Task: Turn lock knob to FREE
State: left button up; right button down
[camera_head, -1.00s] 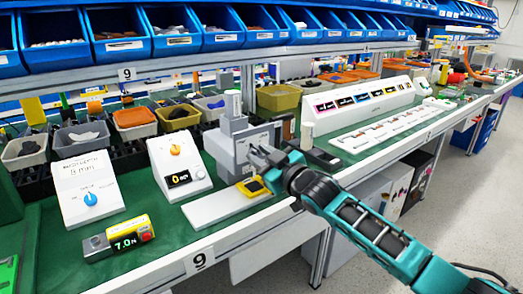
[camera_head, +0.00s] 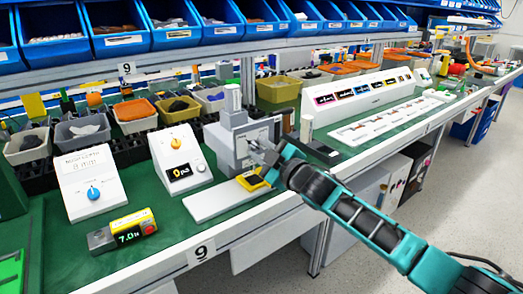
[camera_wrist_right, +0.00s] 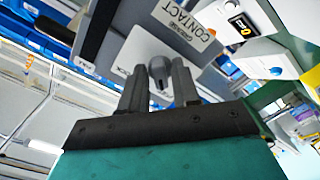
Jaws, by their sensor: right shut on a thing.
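The lock knob (camera_wrist_right: 159,72) is a small grey knob on the panel of a grey machine (camera_head: 228,143); in the right wrist view, part of a LOCK label shows beside it. My right gripper (camera_wrist_right: 160,82) has one finger on each side of the knob and is shut on it. In the head view, the gripper (camera_head: 257,149) is at the machine's front right face, where the knob itself is too small and covered to make out. Which setting the knob points to cannot be read. My left gripper is in neither view.
A yellow-framed part (camera_head: 252,182) is below the gripper on the machine's white base (camera_head: 215,203). A white box with a blue dial (camera_head: 92,192) and another with an orange dial (camera_head: 176,143) stand left.

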jog(key=c, duration=1.2)
grip_release()
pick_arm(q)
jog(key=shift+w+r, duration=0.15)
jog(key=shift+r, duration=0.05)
pick_arm(e)
jog(key=shift+o, duration=0.4)
pick_arm(q)
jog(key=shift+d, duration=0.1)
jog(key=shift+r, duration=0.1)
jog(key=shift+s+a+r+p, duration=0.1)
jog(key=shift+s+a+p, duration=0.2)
jog(key=shift+p, duration=0.5)
pick_arm(e)
jog(key=v, duration=1.3)
